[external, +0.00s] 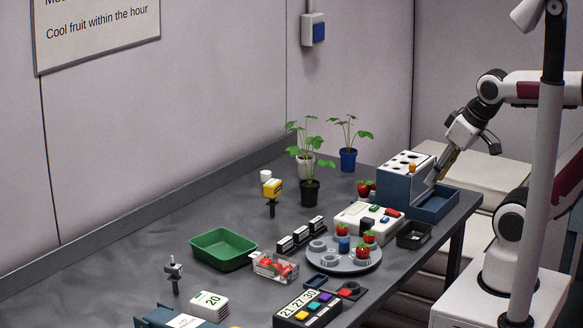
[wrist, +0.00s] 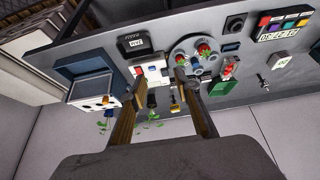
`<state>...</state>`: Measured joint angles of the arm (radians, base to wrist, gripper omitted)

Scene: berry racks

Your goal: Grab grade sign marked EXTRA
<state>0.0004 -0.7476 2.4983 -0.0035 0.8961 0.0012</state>
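My gripper (external: 434,180) hangs at the right end of the bench, beside a blue and white unit. In the wrist view my gripper (wrist: 161,78) has its two fingers spread with nothing held between them. A row of small black holders with white card faces (external: 301,236) stands mid-bench, well left of my gripper in the external view. These look like the grade signs. Their lettering is too small to read, so I cannot tell which one says EXTRA. In the wrist view my fingers hide part of the bench, and I cannot pick the signs out clearly.
The blue and white unit (external: 394,181) has holes on top. A white button box (external: 352,214), a black bin (external: 414,236) and a round grey tray with strawberries (external: 327,260) crowd the near side. A green tray (external: 222,262) lies left. Potted plants (external: 310,192) stand behind.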

